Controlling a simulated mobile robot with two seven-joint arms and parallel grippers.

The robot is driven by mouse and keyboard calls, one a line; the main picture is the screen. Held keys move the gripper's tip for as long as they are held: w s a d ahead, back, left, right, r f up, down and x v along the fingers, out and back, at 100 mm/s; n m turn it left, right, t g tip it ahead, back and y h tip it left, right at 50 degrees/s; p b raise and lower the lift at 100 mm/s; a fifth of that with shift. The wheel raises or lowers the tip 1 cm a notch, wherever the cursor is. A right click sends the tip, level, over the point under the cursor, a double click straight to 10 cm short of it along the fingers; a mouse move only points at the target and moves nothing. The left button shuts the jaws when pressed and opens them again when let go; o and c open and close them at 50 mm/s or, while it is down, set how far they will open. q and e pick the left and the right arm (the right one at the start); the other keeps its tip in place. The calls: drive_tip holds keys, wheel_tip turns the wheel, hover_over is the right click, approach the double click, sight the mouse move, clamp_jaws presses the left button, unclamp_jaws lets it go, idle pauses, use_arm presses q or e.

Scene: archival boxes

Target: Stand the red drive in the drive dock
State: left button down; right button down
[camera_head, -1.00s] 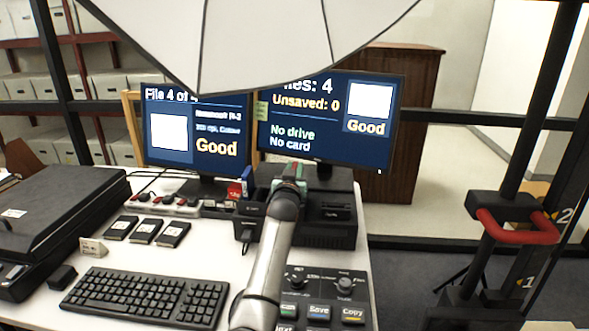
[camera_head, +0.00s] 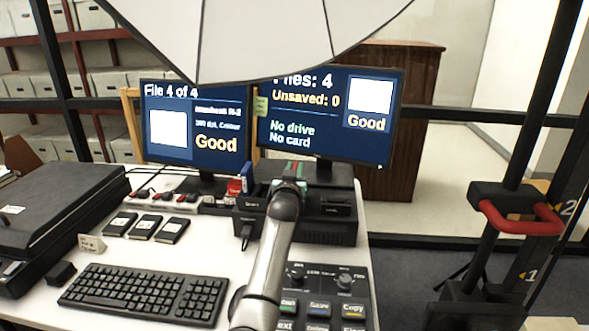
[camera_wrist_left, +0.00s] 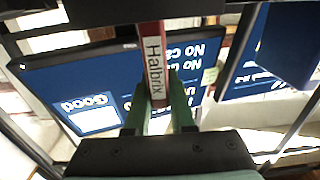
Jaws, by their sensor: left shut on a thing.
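My left gripper (camera_head: 292,172) is over the black equipment in front of the right monitor, with its arm hiding part of what lies below. In the left wrist view its green fingers (camera_wrist_left: 158,108) are shut on the red drive (camera_wrist_left: 153,60), which has a white label reading "Halbrix". In the head view the drive is mostly hidden by the wrist. What seems to be the drive dock (camera_head: 250,220) is a low black unit with a cable, just left of my gripper. I cannot tell whether the drive touches it. My right gripper is not in view.
Two monitors (camera_head: 330,115) stand behind; the right one reads "No drive". A black case (camera_head: 335,228) stands under my gripper. Several black drives (camera_head: 145,227), a keyboard (camera_head: 145,293) and a control panel (camera_head: 325,300) lie on the white desk. A pale umbrella (camera_head: 250,35) hangs above.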

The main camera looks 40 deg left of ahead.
use_arm(q)
drive_tip(key=shift+f, duration=0.3)
drive_tip(key=c, duration=0.7)
unclamp_jaws()
